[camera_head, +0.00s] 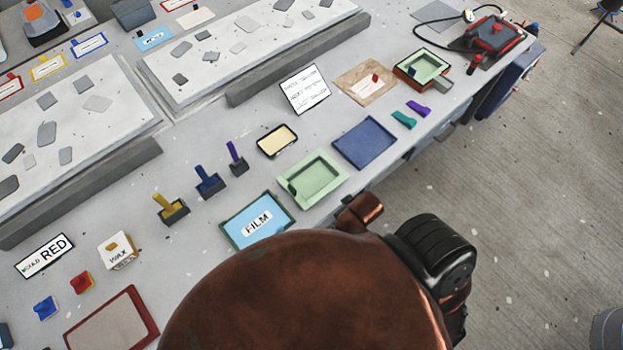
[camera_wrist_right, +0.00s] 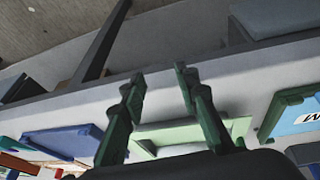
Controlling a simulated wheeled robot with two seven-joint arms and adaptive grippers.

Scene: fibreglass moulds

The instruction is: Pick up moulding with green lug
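A pale green moulding (camera_head: 318,174) with a raised rim and a recessed middle lies on the bench, between the blue tray and the film tray. A small teal-green lug-like piece (camera_head: 404,119) lies near the bench's front edge, farther right. I cannot tell a green lug on any moulding. My right gripper (camera_wrist_right: 159,75) is open and empty in the right wrist view, its dark green fingers apart over the bench edge. The pale green moulding (camera_wrist_right: 188,133) shows behind and between the fingers. Whether they touch it is unclear. My left gripper is not in view.
The blue tray (camera_head: 365,143) and green-framed film tray (camera_head: 270,208) flank the pale green moulding closely. A cream-filled dark tray (camera_head: 277,140) lies behind. A green moulding in a reddish frame (camera_head: 428,63) is farther right. My copper-coloured body part hides the lower middle.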

